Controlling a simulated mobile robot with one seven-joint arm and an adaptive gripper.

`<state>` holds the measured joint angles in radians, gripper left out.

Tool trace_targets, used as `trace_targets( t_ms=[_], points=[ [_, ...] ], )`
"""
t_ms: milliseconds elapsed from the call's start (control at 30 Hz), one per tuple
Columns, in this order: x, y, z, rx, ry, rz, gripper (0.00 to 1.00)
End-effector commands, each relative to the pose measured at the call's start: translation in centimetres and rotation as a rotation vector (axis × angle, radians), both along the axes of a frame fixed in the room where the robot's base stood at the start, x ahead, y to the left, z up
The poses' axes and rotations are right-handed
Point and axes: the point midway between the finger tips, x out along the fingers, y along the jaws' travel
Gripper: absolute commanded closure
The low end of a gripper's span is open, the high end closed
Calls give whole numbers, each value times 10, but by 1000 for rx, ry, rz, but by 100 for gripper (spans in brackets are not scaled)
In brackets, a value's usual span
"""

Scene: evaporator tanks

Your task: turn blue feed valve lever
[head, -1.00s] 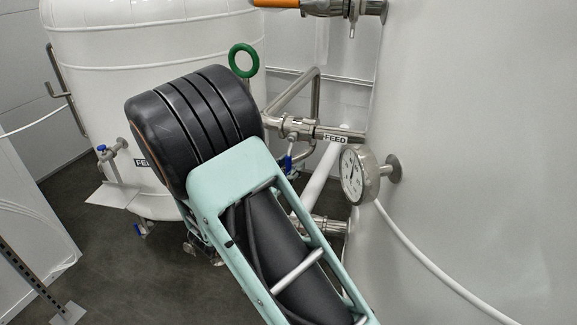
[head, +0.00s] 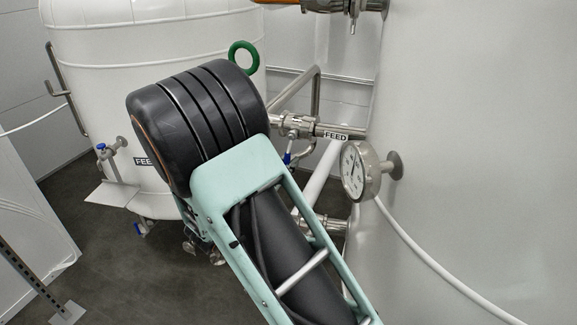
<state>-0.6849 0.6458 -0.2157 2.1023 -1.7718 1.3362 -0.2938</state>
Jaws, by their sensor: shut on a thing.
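A blue lever (head: 287,158) hangs down from a steel valve (head: 293,124) on the pipe by the right-hand tank. A FEED label (head: 336,135) sits on that pipe. A second valve with a small blue handle (head: 102,147) is at the left tank, near another FEED label (head: 143,161) that is partly covered by my arm. I cannot tell from this view which one my gripper is at. My gripper is not visible; my black elbow and mint-green arm link fill the middle and hide what is behind them.
A round pressure gauge (head: 358,171) sticks out from the right tank (head: 470,150), right of my arm. A green ring handle (head: 243,56) stands just behind my elbow. The white left tank (head: 85,85) stands behind. Dark floor (head: 95,250) is open at lower left.

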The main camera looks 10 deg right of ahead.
Motion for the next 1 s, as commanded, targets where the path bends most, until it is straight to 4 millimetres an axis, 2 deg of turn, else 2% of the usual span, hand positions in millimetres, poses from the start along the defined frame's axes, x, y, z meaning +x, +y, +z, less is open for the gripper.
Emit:
trace_targets(
  t_ms=[367, 1000],
  points=[
    [12, 19, 0, 258, -172, 3, 100],
    [30, 46, 26, 765, -513, 3, 100]
  ],
)
